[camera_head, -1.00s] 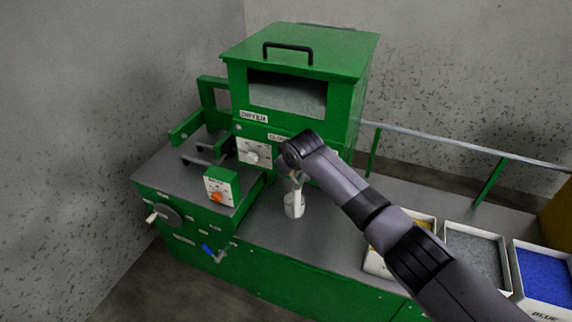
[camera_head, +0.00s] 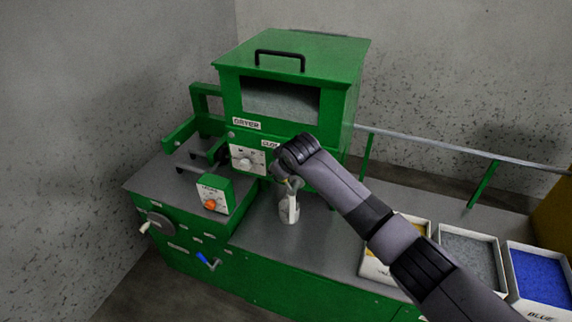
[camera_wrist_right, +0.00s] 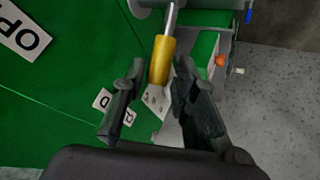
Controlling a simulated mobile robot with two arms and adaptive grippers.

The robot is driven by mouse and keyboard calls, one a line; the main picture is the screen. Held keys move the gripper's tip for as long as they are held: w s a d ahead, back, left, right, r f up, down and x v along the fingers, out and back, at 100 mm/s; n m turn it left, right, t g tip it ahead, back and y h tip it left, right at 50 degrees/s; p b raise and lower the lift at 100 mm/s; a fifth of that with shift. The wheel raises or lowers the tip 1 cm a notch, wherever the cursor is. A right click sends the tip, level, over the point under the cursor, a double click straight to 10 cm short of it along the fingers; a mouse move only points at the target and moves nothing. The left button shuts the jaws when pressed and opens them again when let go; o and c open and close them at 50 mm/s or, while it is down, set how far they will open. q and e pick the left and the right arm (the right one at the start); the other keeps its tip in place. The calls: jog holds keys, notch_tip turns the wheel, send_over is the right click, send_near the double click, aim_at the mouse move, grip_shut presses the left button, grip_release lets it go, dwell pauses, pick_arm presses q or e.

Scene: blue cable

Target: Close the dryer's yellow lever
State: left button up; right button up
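The green dryer (camera_head: 290,57) stands on the machine's bench, with a DRYER label on its front. Its yellow lever (camera_wrist_right: 162,60), on a metal rod, shows clearly in the right wrist view. In the head view the lever is mostly hidden by my right wrist. My right gripper (camera_wrist_right: 160,75) is open, with its fingers on either side of the lever's lower end. A gap shows on the left finger's side; contact on the right is unclear. My left gripper is out of view.
A white dial panel (camera_head: 247,159) and a small green box with an orange knob (camera_head: 210,205) are left of my arm. A pale metal cylinder (camera_head: 289,213) stands below my wrist. Trays with grey (camera_head: 470,255) and blue (camera_head: 540,277) contents are at right.

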jog(key=v, duration=0.9)
